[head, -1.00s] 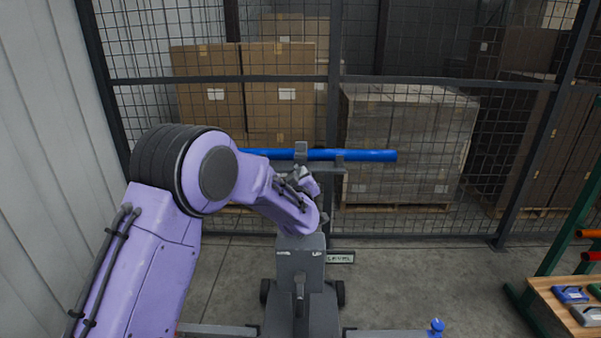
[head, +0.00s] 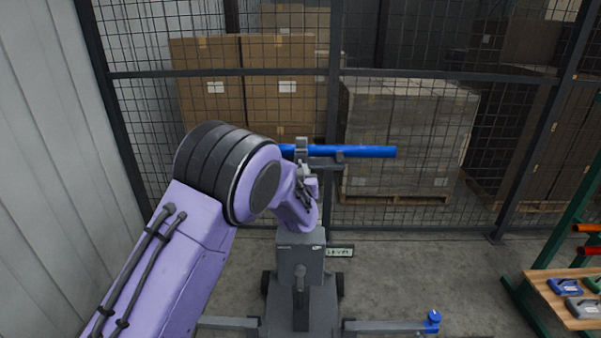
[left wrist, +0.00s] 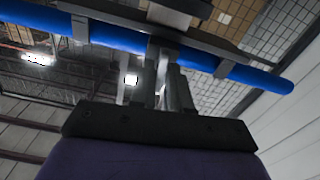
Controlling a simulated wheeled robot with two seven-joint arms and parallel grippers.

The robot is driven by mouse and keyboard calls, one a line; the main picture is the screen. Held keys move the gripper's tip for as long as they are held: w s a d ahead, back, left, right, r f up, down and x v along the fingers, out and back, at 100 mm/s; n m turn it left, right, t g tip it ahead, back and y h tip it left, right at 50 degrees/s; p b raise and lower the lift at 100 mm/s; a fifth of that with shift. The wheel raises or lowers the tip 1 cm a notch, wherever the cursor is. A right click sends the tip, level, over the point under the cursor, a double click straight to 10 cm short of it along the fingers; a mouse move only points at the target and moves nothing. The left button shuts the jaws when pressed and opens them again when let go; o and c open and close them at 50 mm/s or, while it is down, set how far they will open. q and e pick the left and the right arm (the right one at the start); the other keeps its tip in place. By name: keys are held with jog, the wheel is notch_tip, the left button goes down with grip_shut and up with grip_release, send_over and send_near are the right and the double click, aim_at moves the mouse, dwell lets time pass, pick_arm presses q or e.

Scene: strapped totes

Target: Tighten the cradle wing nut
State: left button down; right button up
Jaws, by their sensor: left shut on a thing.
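A blue pipe (head: 365,152) lies across the grey cradle (head: 325,164) on top of a grey wheeled stand (head: 300,252). The pipe (left wrist: 110,36) also crosses the top of the left wrist view, with the cradle's dark bar along it. My left gripper (head: 306,182) is just under the cradle, mostly hidden by my purple wrist. In the left wrist view its fingers (left wrist: 157,78) are closed around a small grey part below the pipe, seemingly the wing nut, whose shape is mostly hidden between them. My right gripper is out of view.
A mesh fence (head: 420,78) stands behind the stand, with stacked boxes (head: 275,105) beyond it. A small sign (head: 340,251) reads LEVEL. A wooden shelf (head: 552,296) is at the right. The floor between is clear.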

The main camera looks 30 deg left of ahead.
pick_arm(q)
jog(key=c, duration=1.2)
grip_release()
jog(key=shift+c, duration=0.2)
jog(key=b+v, duration=0.3)
jog(key=v, duration=0.7)
jog(key=shift+s+d, duration=0.15)
jog(key=shift+d, duration=0.05)
